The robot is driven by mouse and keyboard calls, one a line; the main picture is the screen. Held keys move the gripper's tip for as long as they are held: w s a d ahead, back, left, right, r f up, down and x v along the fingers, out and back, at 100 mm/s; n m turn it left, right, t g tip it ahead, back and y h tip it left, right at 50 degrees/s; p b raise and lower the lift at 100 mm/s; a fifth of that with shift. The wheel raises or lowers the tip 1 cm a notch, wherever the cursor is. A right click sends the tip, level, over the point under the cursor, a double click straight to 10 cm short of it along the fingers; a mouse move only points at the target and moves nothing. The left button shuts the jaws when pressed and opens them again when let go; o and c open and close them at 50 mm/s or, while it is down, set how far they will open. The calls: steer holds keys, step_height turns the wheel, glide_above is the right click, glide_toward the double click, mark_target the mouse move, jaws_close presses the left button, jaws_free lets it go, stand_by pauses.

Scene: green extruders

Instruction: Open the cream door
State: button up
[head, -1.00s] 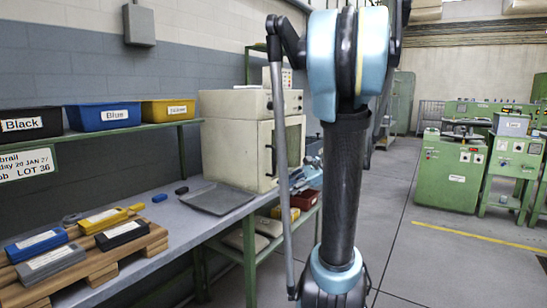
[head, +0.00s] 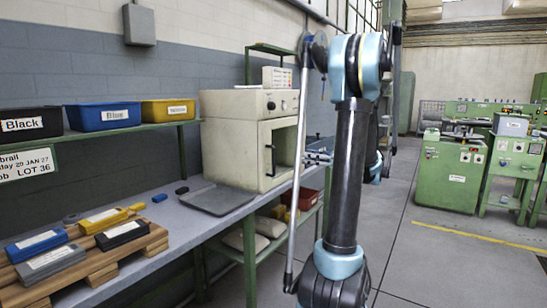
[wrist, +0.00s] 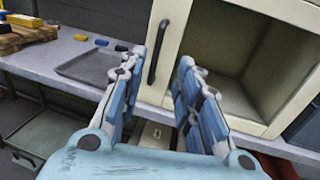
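The cream door (wrist: 178,22) is the front of a cream oven-like box on the bench and looks closed. It frames a large window or opening with a dim interior behind. A dark upright bar handle (wrist: 158,52) is on its left side in the wrist view. In the head view the cream door (head: 264,160) is seen at an angle. My gripper (wrist: 160,62) is open and empty in the wrist view. Its blue fingers point toward the door, and the handle appears between the fingertips. I cannot tell the remaining distance. In the head view my gripper (head: 318,156) is close to the door front.
A grey tray (head: 218,199) lies on the bench left of the cream box. Black, blue and yellow bins stand on the shelf above. A red bin (head: 308,198) sits below the bench. Green machines (head: 455,172) stand at the right. The floor between is clear.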

steer(key=x, duration=1.6)
jaws_close()
